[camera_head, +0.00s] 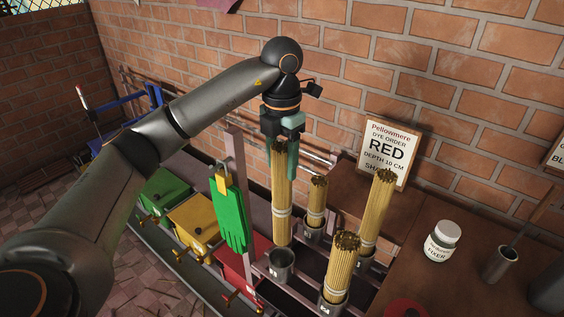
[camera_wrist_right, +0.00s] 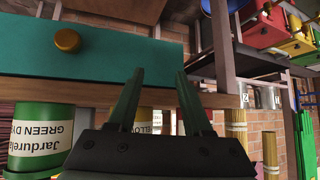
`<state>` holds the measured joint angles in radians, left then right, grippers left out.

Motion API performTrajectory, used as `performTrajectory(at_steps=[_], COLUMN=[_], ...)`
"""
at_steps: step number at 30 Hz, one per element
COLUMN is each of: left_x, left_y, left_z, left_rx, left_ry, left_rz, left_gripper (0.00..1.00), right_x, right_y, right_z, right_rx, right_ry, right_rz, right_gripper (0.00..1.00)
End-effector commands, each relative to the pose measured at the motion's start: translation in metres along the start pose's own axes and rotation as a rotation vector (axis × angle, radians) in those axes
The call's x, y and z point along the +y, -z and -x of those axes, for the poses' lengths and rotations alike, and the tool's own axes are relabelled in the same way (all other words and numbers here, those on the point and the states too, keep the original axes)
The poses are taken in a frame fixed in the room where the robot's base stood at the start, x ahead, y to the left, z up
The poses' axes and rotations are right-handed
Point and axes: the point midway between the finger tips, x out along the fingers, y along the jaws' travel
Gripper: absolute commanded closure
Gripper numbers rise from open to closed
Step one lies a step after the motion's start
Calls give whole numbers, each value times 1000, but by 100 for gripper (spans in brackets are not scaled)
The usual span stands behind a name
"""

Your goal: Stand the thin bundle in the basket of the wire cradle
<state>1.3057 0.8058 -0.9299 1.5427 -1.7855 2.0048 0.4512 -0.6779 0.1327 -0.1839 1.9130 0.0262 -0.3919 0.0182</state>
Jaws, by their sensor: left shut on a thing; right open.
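My left gripper (camera_head: 283,142) is shut on the upper end of a tall, thin bundle (camera_head: 281,190) of tan sticks with a pale band. The bundle hangs upright. Its lower end is at the rim of a grey metal cup (camera_head: 280,264); I cannot tell whether it is inside. Other bundles stand in cups: a short one (camera_head: 317,195), a tall one (camera_head: 376,210) and a thicker one (camera_head: 341,268). I cannot clearly make out the wire cradle or its basket. My right gripper (camera_wrist_right: 160,80) is open and empty in the right wrist view.
A green glove (camera_head: 230,212) hangs on a post left of the held bundle. Green (camera_head: 165,194), yellow (camera_head: 197,222) and red (camera_head: 242,262) boxes line the left. A RED order sign (camera_head: 385,150) and a fixer jar (camera_head: 441,241) stand right. A teal panel (camera_wrist_right: 100,52) is near my right gripper.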

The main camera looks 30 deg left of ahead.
Motion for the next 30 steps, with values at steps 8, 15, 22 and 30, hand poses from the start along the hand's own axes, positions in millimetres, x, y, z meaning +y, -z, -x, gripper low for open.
performTrajectory(at_steps=[8, 15, 22, 30], left_x=[0, 0, 0, 0], left_y=[0, 0, 0, 0], left_z=[27, 47, 56, 54], left_rx=[-1, -2, -1, -1], left_ry=[0, 1, 0, 0], left_rz=[1, 1, 1, -9], left_gripper=[100, 100, 100, 100], right_x=[-2, -2, -3, -3], right_y=[18, 30, 37, 36], right_z=[17, 29, 35, 34], right_rx=[-2, -3, -3, -3], right_ry=[0, 0, 0, 0], right_rz=[-1, -2, -2, -2], right_gripper=[50, 50, 50, 50])
